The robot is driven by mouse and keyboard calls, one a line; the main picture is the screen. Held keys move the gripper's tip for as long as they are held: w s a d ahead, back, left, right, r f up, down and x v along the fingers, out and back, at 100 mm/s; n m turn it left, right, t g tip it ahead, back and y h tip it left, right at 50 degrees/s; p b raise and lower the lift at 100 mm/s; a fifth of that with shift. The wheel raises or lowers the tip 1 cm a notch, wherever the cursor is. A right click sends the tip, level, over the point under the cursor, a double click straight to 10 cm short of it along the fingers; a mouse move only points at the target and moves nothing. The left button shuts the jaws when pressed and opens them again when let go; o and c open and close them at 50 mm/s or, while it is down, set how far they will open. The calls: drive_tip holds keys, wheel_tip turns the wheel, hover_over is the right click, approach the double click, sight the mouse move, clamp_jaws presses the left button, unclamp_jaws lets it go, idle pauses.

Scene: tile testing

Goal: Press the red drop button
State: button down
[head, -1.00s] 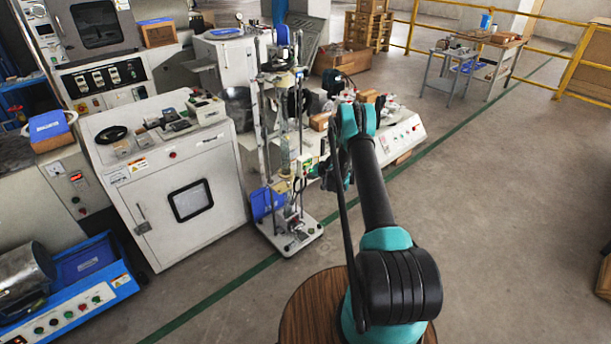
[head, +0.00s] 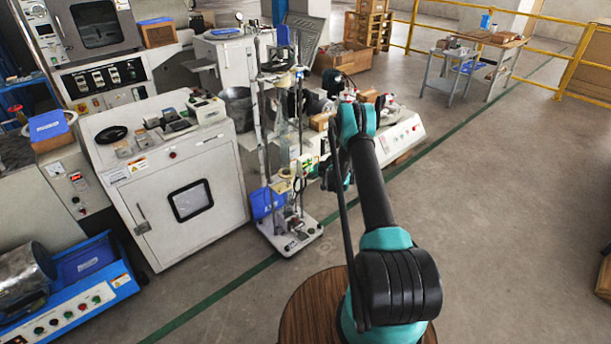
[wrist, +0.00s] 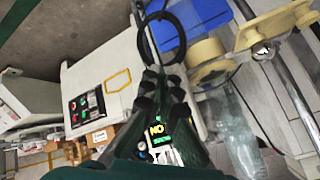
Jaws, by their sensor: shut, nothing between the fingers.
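The drop tester (head: 292,235) is a tall stand with metal rods, a clear tube (head: 285,140) and a white base. My gripper (head: 335,176) is beside its right side at mid height, partly hidden by my arm. In the wrist view my dark gripper fingers (wrist: 162,78) are together and empty, just below a black ring (wrist: 162,38). A small box with a green lit display (wrist: 157,130) shows between and behind the fingers. I cannot make out a red drop button on it; the fingers cover part of it. Contact is unclear.
In the wrist view the clear tube (wrist: 232,130) and a cream clamp (wrist: 210,60) are close to the fingers' right. A panel with red and green buttons (wrist: 87,106) belongs to another machine at left. A white cabinet (head: 190,200) stands left of the tester.

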drive_tip(key=shift+w, duration=0.1)
drive_tip(key=shift+w+a, duration=0.25)
drive_tip(key=shift+w+a, duration=0.25)
drive_tip(key=shift+w, duration=0.1)
idle(1.1)
idle(0.4)
drive_tip(key=shift+s+d, duration=0.5)
drive_tip(key=shift+s, duration=0.2)
drive_tip(key=shift+s+d, duration=0.1)
drive_tip(key=shift+s+d, duration=0.7)
drive_tip(key=shift+s, duration=0.3)
drive_tip(key=shift+s+d, duration=0.65)
drive_tip(key=shift+s, duration=0.3)
